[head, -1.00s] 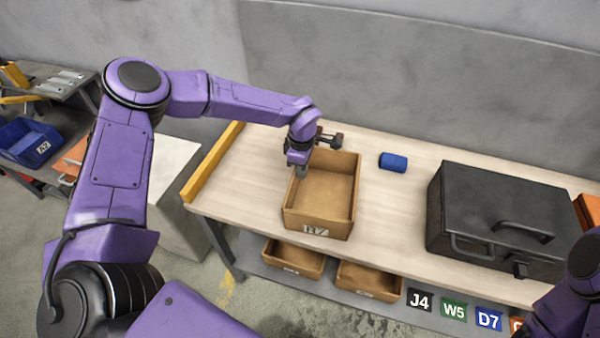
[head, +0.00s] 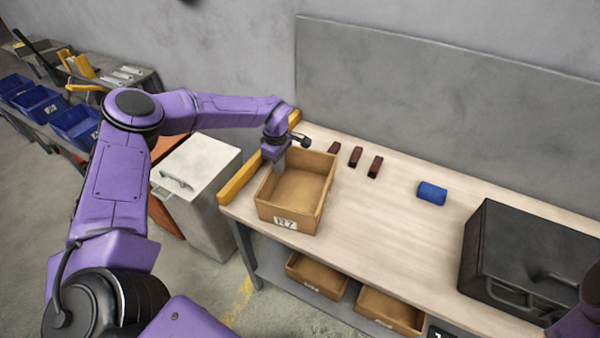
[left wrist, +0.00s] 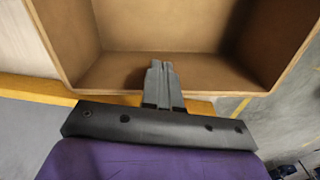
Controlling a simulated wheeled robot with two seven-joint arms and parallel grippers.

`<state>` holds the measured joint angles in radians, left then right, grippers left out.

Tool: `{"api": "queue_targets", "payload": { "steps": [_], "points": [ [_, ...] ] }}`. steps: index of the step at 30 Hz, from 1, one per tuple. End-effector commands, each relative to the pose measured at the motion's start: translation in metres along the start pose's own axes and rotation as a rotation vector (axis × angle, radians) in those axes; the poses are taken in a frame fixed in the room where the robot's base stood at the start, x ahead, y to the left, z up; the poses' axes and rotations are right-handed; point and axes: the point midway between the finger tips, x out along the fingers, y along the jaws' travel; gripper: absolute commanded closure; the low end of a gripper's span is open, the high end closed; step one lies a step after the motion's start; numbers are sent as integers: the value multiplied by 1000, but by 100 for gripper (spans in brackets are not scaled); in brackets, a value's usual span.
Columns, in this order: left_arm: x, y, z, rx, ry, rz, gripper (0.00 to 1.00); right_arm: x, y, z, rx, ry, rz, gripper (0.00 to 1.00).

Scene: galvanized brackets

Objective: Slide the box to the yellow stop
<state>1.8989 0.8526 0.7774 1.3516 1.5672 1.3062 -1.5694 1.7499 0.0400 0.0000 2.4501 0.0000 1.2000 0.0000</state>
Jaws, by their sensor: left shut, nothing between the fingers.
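The open tan box (head: 262,208), with a white label on its front, sits upright at the left end of the table. The yellow stop (head: 238,182) is a long bar along the table's left edge. A narrow strip of table shows between stop and box at the front; farther back my arm hides the gap. My left gripper (head: 279,164) is shut and empty at the box's left wall. In the left wrist view its fingers (left wrist: 158,70) cross that wall's rim, tips over the box's inside. The stop shows close behind the wall (left wrist: 40,87). My right gripper is out of view.
Three dark red blocks (head: 355,156) stand behind the box to the right. A blue roll (head: 432,193) and a black case (head: 530,255) are farther right on the table (head: 390,220). Tan bins (head: 318,275) sit on the shelf below. A pale cabinet (head: 195,180) stands left of the table.

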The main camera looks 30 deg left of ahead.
Motion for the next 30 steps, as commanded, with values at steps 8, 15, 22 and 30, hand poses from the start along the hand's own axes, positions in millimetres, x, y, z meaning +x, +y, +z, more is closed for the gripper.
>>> {"api": "queue_targets", "payload": {
  "steps": [8, 15, 22, 30],
  "points": [
    [4, 0, -78, -5, 1, 1, 100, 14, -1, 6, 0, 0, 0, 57],
    [1, 0, -104, -1, 1, 0, 100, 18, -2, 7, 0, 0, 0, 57],
    [0, 0, -105, 0, 1, 0, 100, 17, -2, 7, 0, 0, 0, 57],
    [1, 1, -84, 8, 1, 0, 100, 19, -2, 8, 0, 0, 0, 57]
  ]
}}
